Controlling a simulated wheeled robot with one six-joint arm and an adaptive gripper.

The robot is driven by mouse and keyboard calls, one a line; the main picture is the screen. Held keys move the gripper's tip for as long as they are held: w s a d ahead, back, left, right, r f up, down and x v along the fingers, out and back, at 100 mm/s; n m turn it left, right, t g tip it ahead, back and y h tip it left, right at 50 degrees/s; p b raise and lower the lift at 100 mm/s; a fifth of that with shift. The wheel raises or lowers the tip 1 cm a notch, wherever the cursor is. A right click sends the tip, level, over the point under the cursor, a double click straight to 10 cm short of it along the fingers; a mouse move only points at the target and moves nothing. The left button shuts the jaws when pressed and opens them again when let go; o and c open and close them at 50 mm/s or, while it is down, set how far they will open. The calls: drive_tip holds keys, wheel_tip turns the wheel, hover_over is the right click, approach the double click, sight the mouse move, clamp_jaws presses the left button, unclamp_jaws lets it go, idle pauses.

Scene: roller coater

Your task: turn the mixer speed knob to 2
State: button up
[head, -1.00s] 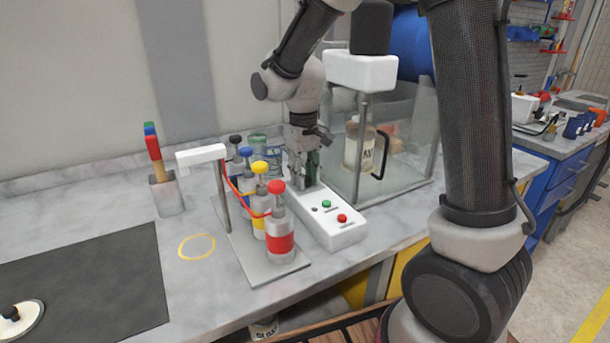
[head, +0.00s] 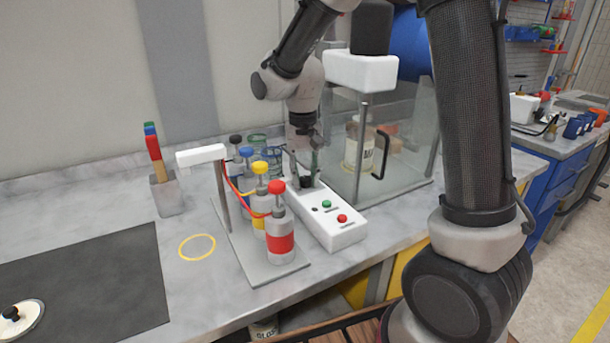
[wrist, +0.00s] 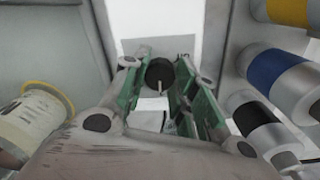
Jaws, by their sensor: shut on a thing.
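The black speed knob (wrist: 160,73) sits between my gripper's green-sided fingertips in the wrist view, with a pale pointer mark towards the bottom of the picture. My gripper (head: 303,178) points down at the back end of the white control box (head: 340,236) and is shut on the knob. It also shows in the wrist view (wrist: 159,80). The numbers on the dial cannot be read. The mixer (head: 361,72) stands behind, with its white head over a clear enclosure.
A green button (head: 326,204) and a red button (head: 342,218) are on the box's front part. Several capped bottles, such as the red-banded one (head: 279,240), stand close left on a rack. A jar (head: 357,150) is inside the enclosure.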

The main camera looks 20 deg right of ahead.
sight(303, 179)
drive_tip(key=o, duration=1.1)
drive_tip(key=shift+c, duration=0.2)
wheel_tip(303, 179, up, 12)
drive_tip(key=shift+a, duration=0.2)
